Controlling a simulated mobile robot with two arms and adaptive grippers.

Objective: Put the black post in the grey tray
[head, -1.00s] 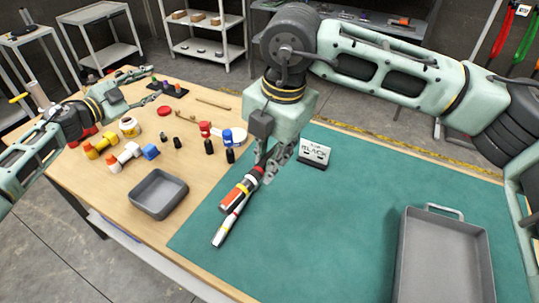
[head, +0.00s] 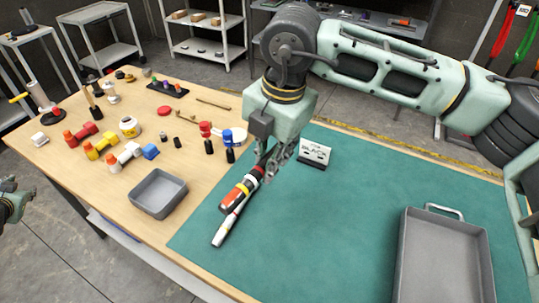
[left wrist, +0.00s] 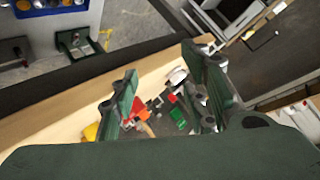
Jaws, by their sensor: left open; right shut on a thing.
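Several small dark upright pieces stand on the wooden table in the head view; one black post (head: 209,146) is left of another dark post (head: 230,155), and a shorter black piece (head: 177,142) stands further left. I cannot tell which is the task's post. The small grey tray (head: 158,194) sits empty on the wood in front of them. My right gripper (head: 268,172) is shut on a red, black and white stick-like thing (head: 240,190) over the green mat. My left gripper is open and empty in the left wrist view (left wrist: 160,68), away from the posts.
A larger grey tray with a handle (head: 445,265) lies on the green mat (head: 330,230) at right. Red, yellow and white pieces crowd the table's left. The mat's middle is clear.

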